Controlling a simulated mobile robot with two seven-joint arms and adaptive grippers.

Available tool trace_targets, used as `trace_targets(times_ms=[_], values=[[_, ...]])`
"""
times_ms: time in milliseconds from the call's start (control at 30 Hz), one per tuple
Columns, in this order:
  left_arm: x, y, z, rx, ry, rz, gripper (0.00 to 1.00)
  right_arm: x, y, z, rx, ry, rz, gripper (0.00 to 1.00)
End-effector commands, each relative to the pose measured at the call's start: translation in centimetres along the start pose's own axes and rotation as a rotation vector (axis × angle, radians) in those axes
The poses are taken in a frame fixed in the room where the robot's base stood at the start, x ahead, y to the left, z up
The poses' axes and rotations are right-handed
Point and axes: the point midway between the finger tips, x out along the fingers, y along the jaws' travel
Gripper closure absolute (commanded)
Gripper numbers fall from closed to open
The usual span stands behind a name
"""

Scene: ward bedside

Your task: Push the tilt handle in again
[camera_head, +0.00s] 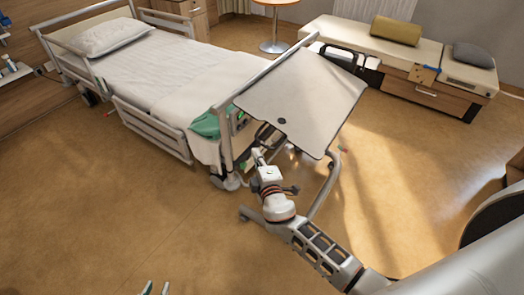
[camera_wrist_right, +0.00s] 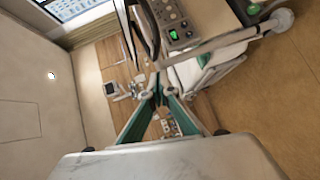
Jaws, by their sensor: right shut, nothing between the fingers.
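A tilt handle cannot be made out for sure. A dark loop (camera_head: 268,136) shows by the top's near left edge; a black loop in the wrist view (camera_wrist_right: 147,30) may be the same thing. My right gripper (camera_head: 257,155) is below that edge, close to the loop. Its green-lined fingers (camera_wrist_right: 160,88) meet at the tips, shut and empty. Only the tips of my left gripper (camera_head: 156,288) show at the bottom edge, apart.
The bed (camera_head: 170,75) stands at the left, with a control panel with a green screen (camera_wrist_right: 178,27) at its foot end. The table's metal stand (camera_head: 325,185) is right beside my right arm. A bench (camera_head: 415,60) is at the back right. The floor at front left is clear.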

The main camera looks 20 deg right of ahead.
Motion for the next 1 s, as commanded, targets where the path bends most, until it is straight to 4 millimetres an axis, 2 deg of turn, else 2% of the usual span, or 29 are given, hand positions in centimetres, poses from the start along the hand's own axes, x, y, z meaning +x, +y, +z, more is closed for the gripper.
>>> trace_targets(times_ms=[33,200,700,1000], values=[[-0.1,-0.1,-0.1,0.001,0.001,0.0,0.75,0.5,0.1,0.8,-0.006,-0.003,0.0,1.0],[-0.1,-0.1,-0.2,0.003,0.001,-0.001,0.75,1.7,0.0,2.0,-0.003,-0.001,0.0,1.0],[-0.1,-0.1,0.1,0.003,-0.004,-0.001,0.75,2.2,0.0,2.6,-0.002,-0.002,-0.001,1.0],[0.4,0.0,1.0,0.003,-0.007,0.0,0.75,4.3,0.5,4.9,-0.002,-0.003,-0.001,1.0]])
